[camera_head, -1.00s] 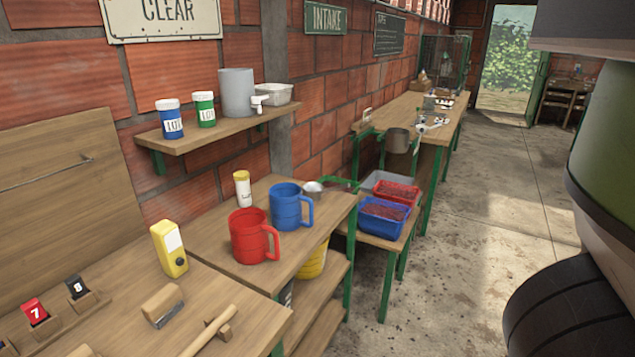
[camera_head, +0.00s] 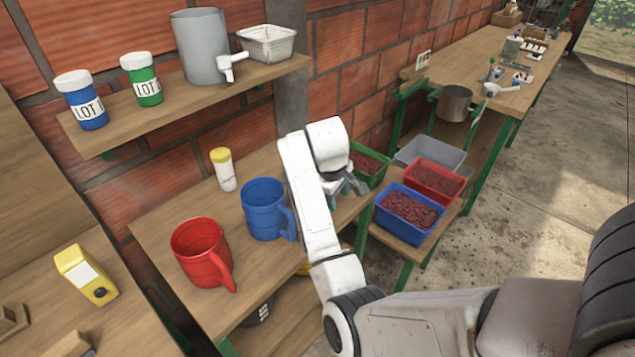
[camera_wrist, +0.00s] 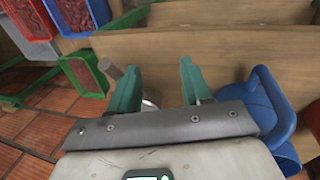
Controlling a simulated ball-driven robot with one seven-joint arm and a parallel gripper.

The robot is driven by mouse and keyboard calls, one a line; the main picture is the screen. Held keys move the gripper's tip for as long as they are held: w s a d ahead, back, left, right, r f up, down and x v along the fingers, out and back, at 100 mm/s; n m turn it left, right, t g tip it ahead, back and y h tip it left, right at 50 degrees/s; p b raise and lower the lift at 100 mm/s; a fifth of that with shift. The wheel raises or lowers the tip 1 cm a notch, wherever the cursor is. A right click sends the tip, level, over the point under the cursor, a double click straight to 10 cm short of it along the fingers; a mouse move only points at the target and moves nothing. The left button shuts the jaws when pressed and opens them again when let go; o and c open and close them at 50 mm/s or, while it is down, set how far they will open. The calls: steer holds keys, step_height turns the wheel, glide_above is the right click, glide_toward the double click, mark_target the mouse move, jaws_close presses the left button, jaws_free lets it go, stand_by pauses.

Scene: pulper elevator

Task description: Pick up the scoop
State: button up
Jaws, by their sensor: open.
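The scoop shows only in part in the wrist view. A short brown piece, apparently its handle (camera_wrist: 112,69), sticks out beside the left finger, and a bit of shiny metal shows low between the fingers. In the head view my arm hides the scoop. My gripper (camera_wrist: 158,85) is open, with its two teal fingers spread apart over the wooden table. In the head view my gripper (camera_head: 347,190) is at the table's right end, just right of the blue mug. I cannot tell whether a finger touches the scoop.
The blue mug (camera_head: 264,210) stands close left of my arm, with the red mug (camera_head: 200,252) farther left. A white shaker with a yellow lid (camera_head: 223,170) stands behind. Red (camera_head: 437,178), blue (camera_head: 410,213) and green (camera_head: 369,164) bins of cherries are to the right.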

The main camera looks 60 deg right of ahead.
steer(key=w+d+r+p, duration=0.1)
steer(key=w+d+r, duration=0.1)
steer(key=d+r, duration=0.4)
steer(key=shift+y, duration=0.4)
steer(key=f, duration=0.3)
steer(key=d+f+p, duration=0.1)
steer(key=f, duration=0.6)
steer(key=shift+s+d, duration=0.3)
steer(key=shift+d, duration=0.05)
jaws_close()
